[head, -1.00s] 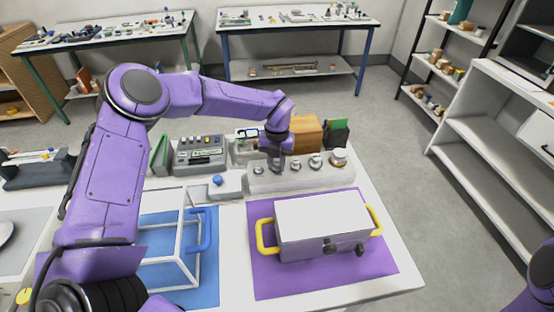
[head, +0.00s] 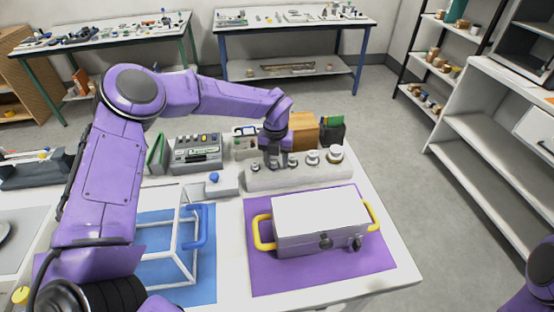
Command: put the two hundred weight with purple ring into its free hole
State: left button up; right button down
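A pale grey weight block (head: 306,178) stands at the back of the near table, behind the purple mat. Several metal weights stand in a row on it: a small one (head: 255,166) at the left end, then others (head: 293,161) (head: 313,158), and the largest (head: 335,154) with a brassy look at the right end. My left gripper (head: 275,163) points down over the block between the small left weight and the one to its right. Its fingers are small and dark, and whether they hold a weight cannot be told. No purple ring can be made out. My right gripper is out of view.
A grey case (head: 318,218) with yellow handles sits on the purple mat (head: 270,280). A white frame with a blue handle (head: 203,228) stands on a blue mat. Behind are a grey instrument (head: 197,151), a wooden box (head: 304,131) and a dark holder (head: 331,131).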

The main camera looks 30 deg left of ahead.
aim_at(272, 160)
pick_arm(q)
jog(key=shift+s+a+f, duration=0.35)
jog(key=shift+s+f, duration=0.15)
jog(key=shift+f, duration=0.2)
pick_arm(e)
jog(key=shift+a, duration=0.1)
pick_arm(q)
jog(key=shift+r+p, duration=0.35)
jog(key=shift+r, duration=0.1)
jog(key=r, duration=0.3)
jog(key=r+b, duration=0.1)
jog(key=r, duration=0.1)
jog(key=shift+w+a, duration=0.35)
notch_tip(272, 160, up, 8)
jog(key=shift+d+f+b, duration=0.2)
jog(key=shift+d+b, duration=0.05)
jog(key=shift+b, duration=0.05)
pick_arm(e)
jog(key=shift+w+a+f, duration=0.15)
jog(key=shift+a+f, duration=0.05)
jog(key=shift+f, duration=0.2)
pick_arm(q)
jog(key=shift+d, duration=0.15)
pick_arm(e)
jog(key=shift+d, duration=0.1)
